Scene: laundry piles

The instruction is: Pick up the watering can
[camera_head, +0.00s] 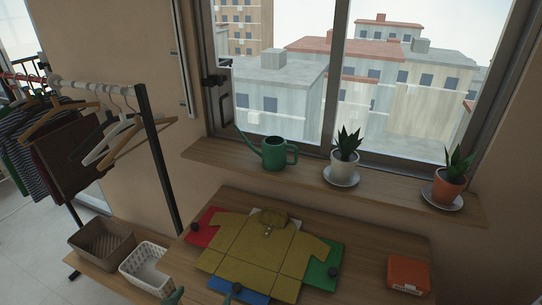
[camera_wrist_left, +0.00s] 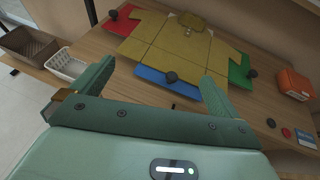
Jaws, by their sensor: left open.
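The green watering can (camera_head: 274,155) stands upright on the wooden window shelf (camera_head: 225,160) in the head view, its spout pointing left and its handle to the right. It does not show in the left wrist view. My left gripper (camera_wrist_left: 158,72) is open and empty, over the near side of the table with the folded shirt. Its green fingertips (camera_head: 201,298) just show at the bottom edge of the head view, well below and nearer than the can. My right gripper is in neither view.
Two potted plants, one white (camera_head: 344,165) and one terracotta (camera_head: 448,188), stand on saucers right of the can. A mustard shirt (camera_head: 255,252) lies on a coloured folding board on the table (camera_head: 370,250). An orange box (camera_head: 408,275) sits at right. A clothes rack (camera_head: 160,150) and baskets (camera_head: 145,268) stand left.

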